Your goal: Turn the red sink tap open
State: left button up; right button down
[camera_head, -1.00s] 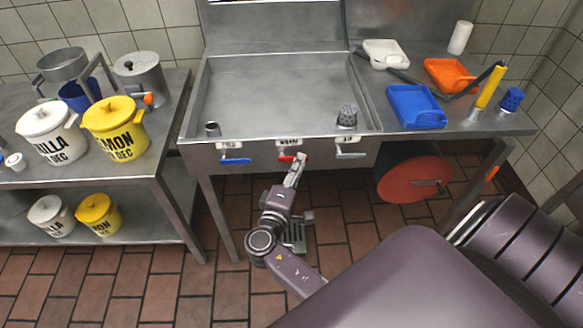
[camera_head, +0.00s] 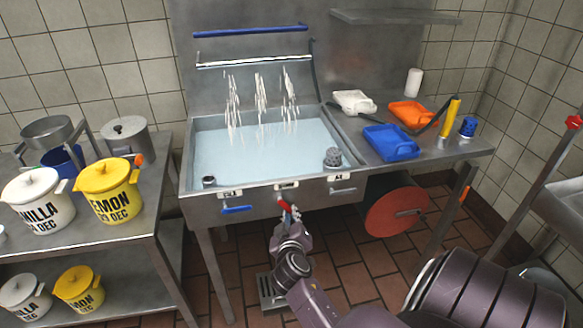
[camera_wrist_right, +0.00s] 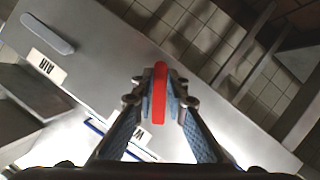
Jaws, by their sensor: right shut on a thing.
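The red sink tap (camera_head: 284,204) is on the front panel of the steel sink (camera_head: 200,208), between a blue tap handle (camera_head: 237,210) and a grey one (camera_head: 342,191). My right gripper (camera_head: 290,209) is at the red tap, shut on its handle. In the right wrist view, the red handle (camera_wrist_right: 159,100) sits between the two fingers of my right gripper (camera_wrist_right: 160,88). Several streams of water (camera_head: 260,98) fall into the sink, and pale blue water (camera_head: 265,152) covers its bottom. My left gripper is out of view.
A shelf unit at left holds white pots (camera_head: 37,197) and yellow pots (camera_head: 108,190). Blue (camera_head: 391,145), orange (camera_head: 412,113) and white (camera_head: 353,103) trays lie right of the sink. A red disc (camera_head: 397,207) hangs below. Tiled floor in front is partly open.

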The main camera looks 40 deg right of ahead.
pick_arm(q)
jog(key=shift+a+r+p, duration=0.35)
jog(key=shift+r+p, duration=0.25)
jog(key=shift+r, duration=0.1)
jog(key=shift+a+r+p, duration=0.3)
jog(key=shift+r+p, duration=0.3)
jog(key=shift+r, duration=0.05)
pick_arm(e)
jog(key=shift+w+a+f+m+t+y, duration=0.15)
jog(key=shift+w+a+m+t+y, duration=0.2)
jog(key=shift+m+y, duration=0.4)
jog(key=shift+w+a+f+m+t+y, duration=0.15)
jog(key=shift+a+m+y, duration=0.3)
jog(key=shift+m, duration=0.5)
jog(key=c, duration=1.9)
grip_release()
jog(key=shift+c, duration=0.2)
